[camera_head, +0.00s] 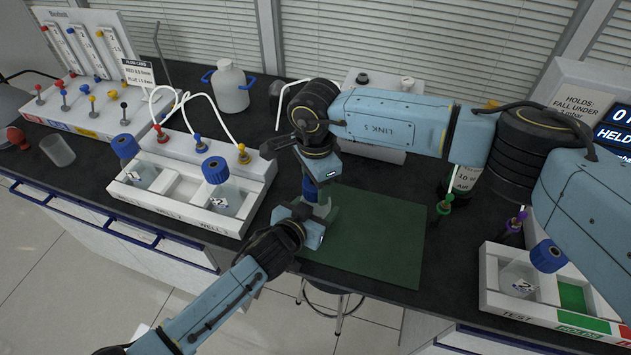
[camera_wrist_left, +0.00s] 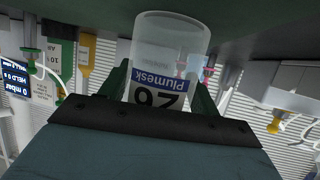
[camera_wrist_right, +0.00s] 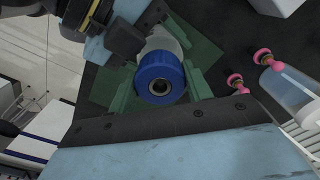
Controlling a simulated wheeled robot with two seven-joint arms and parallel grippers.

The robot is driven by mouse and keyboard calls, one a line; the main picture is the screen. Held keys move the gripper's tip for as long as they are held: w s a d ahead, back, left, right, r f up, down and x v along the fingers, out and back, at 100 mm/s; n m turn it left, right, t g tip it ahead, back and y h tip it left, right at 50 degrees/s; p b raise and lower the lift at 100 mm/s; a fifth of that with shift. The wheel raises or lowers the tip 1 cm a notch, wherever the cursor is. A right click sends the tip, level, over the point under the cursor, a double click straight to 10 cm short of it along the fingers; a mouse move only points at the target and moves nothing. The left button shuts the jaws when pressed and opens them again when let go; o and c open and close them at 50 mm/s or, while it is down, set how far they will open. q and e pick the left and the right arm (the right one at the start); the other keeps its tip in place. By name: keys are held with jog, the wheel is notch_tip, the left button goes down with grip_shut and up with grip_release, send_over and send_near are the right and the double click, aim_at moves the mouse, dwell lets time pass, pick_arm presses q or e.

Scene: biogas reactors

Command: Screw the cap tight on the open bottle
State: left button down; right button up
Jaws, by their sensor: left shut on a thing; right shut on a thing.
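The bottle (camera_wrist_left: 165,55) is clear with a label reading "Plumesk" and 26. It stands over the green mat (camera_head: 380,240). My left gripper (camera_head: 318,218) is shut on the bottle's body from the left; its green fingers flank it in the left wrist view. The blue cap (camera_wrist_right: 160,80), with a hole in its centre, is at the bottle's mouth; it shows small in the head view (camera_head: 310,190). My right gripper (camera_head: 315,182) points down from above and is shut on the cap. The threads are hidden, so I cannot tell how far the cap is seated.
A white rack (camera_head: 185,205) with blue-capped bottles stands left of the mat. A white test tray (camera_head: 500,300) with another blue-capped bottle is at the right. Valves with hoses and a white jug (camera_head: 230,88) stand behind. The mat's right part is clear.

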jog(key=o, duration=1.2)
jog(key=shift+m, duration=0.3)
jog(key=shift+c, duration=0.2)
notch_tip(320, 180, up, 12)
pick_arm(q)
jog(key=shift+c, duration=1.4)
grip_release()
